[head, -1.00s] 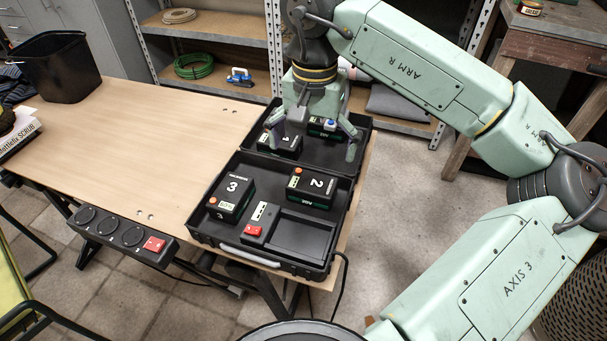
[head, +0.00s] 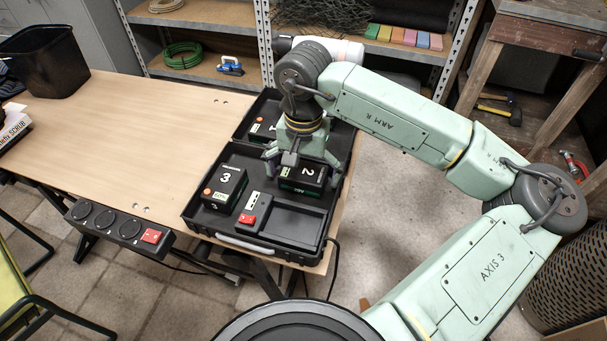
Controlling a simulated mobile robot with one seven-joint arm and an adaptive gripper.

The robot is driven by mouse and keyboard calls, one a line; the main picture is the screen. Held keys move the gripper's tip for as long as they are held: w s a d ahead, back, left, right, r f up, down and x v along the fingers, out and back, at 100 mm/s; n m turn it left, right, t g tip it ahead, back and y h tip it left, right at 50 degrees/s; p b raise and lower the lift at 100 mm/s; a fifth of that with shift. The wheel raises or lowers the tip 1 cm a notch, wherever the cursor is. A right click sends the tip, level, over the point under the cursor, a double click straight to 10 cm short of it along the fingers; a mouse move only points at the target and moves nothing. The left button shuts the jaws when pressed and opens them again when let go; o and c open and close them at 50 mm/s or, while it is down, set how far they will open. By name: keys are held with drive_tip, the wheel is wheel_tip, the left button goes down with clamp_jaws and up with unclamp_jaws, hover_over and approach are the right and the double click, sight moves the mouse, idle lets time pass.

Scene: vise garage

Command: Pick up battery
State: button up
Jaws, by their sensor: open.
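Batteries sit in an open black case (head: 213,226) on the table. The battery marked 2 (head: 305,177) is a black and green block in the near half of the case. My gripper (head: 303,166) points down over it with its fingers spread to its left and right. Part of its top is hidden by my gripper. The battery marked 3 (head: 224,189) lies to its left, with an orange knob. The battery marked 1 (head: 263,130) is in the far half of the case, partly hidden. Whether the fingers touch battery 2, I cannot tell.
A red switch (head: 248,219) and an empty recess (head: 300,222) are at the case's front. The wooden tabletop (head: 150,140) left of the case is clear. A power strip (head: 118,224) hangs on the front edge. A black bin (head: 45,60) stands at the far left.

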drive_tip(key=c, duration=1.6)
drive_tip(key=shift+r, duration=0.15)
